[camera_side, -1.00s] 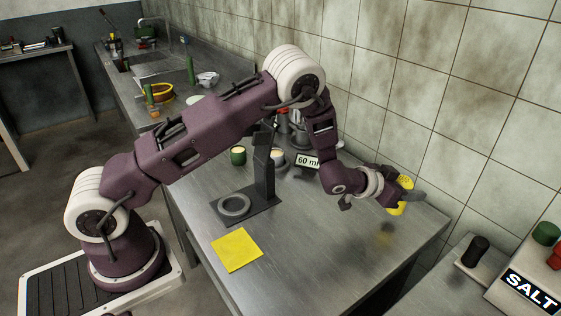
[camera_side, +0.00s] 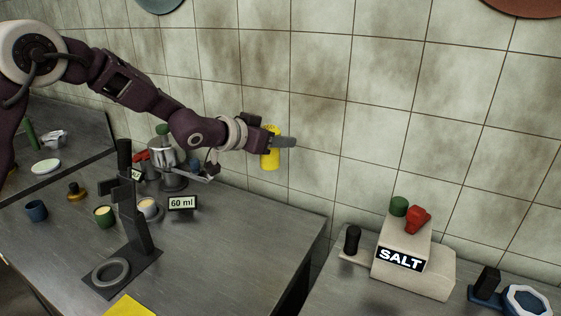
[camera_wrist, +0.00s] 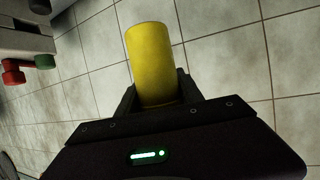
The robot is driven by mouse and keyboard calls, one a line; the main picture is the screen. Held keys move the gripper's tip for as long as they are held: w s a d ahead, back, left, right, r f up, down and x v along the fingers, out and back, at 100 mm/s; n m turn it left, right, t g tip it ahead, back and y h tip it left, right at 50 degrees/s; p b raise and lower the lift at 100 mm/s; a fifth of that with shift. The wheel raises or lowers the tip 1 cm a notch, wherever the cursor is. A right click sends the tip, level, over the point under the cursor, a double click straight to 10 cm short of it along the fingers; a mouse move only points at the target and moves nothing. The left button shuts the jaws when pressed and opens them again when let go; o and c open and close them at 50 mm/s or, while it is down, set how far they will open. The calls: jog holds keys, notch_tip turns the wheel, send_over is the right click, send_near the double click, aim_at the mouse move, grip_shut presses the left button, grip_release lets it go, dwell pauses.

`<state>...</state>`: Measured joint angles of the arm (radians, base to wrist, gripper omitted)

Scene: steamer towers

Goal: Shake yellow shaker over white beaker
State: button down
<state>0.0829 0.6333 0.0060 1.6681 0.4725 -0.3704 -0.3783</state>
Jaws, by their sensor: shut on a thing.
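My gripper (camera_side: 273,142) is shut on the yellow shaker (camera_side: 270,160) and holds it in the air, close to the tiled wall. The shaker looks roughly upright in the side view. In the wrist view the shaker (camera_wrist: 153,65) stands between both fingers, its far end clear of them. A small white cup with pale contents, which looks like the white beaker (camera_side: 149,209), sits on the table beside the 60 ml sign. It is to the left of and below my gripper, well apart from the shaker.
A green cup (camera_side: 104,217) and a blue cup (camera_side: 36,211) stand on the table. A dark stand (camera_side: 138,235) with a grey ring (camera_side: 110,272) is in front. The 60 ml sign (camera_side: 183,203) is near the beaker. A SALT box (camera_side: 418,270) sits at right, past a gap.

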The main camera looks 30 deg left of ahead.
jog(key=s+a+r, duration=0.1)
jog(key=a+r, duration=0.2)
jog(key=a, duration=2.6)
jog(key=s+a+f, duration=0.3)
jog(key=s+a, duration=0.7)
jog(key=a, duration=0.2)
notch_tip(320, 180, down, 12)
jog(key=shift+a+r, duration=0.2)
jog(key=shift+r, duration=0.05)
jog(key=shift+s, duration=0.1)
